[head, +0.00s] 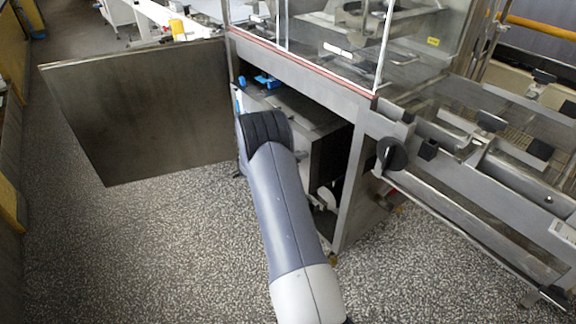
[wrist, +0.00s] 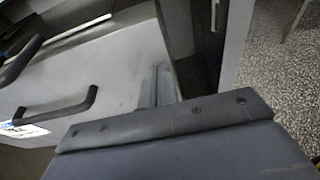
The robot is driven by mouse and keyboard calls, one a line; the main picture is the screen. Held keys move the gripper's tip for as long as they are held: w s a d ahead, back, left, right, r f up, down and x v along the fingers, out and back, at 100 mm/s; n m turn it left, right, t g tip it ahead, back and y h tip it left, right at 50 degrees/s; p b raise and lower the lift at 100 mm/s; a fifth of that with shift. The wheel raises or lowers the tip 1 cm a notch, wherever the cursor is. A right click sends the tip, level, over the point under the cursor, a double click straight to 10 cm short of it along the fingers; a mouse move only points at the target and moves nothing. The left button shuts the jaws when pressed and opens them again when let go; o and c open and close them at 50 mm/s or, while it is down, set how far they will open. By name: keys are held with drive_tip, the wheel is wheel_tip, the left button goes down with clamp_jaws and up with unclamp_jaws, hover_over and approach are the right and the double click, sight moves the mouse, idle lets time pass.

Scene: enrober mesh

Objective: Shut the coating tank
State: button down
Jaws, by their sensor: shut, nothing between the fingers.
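The coating tank appears to be the grey metal box (head: 306,108) in the open lower bay of the machine. How far it stands out of the bay is hard to tell. In the wrist view a pale grey panel (wrist: 118,75), probably the tank's, carries black bar handles (wrist: 62,110) at the left. My gripper (wrist: 158,75) is shut and empty, its thin grey fingers close against or just in front of this panel; contact cannot be told. In the head view my arm reaches into the bay and hides the gripper and part of the tank.
A large flat metal door (head: 145,110) stands swung open to the left of the bay. A frame post (head: 353,185) bounds the bay at right. A conveyor with black knobs (head: 470,185) juts out at right. The speckled floor (head: 120,250) is clear at front left.

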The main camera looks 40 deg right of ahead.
sight(329, 141)
drive_tip(key=d+b, duration=0.1)
drive_tip(key=d, duration=0.6)
drive_tip(key=d+b, duration=0.2)
drive_tip(key=d, duration=0.4)
drive_tip(key=shift+w+d, duration=0.2)
drive_tip(key=shift+d, duration=0.15)
drive_tip(key=shift+d+r, duration=0.2)
drive_tip(key=shift+r, duration=0.1)
drive_tip(key=shift+a+f, duration=0.15)
drive_tip(key=shift+a, duration=0.1)
drive_tip(key=v, duration=0.4)
drive_tip(key=f+v, duration=0.1)
drive_tip(key=v, duration=0.8)
drive_tip(key=shift+a, duration=0.55)
drive_tip(key=shift+f, duration=0.1)
drive_tip(key=x, duration=0.9)
drive_tip(key=r+x, duration=0.1)
drive_tip(key=x, duration=0.3)
drive_tip(key=shift+d+f, duration=0.1)
drive_tip(key=shift+d, duration=0.2)
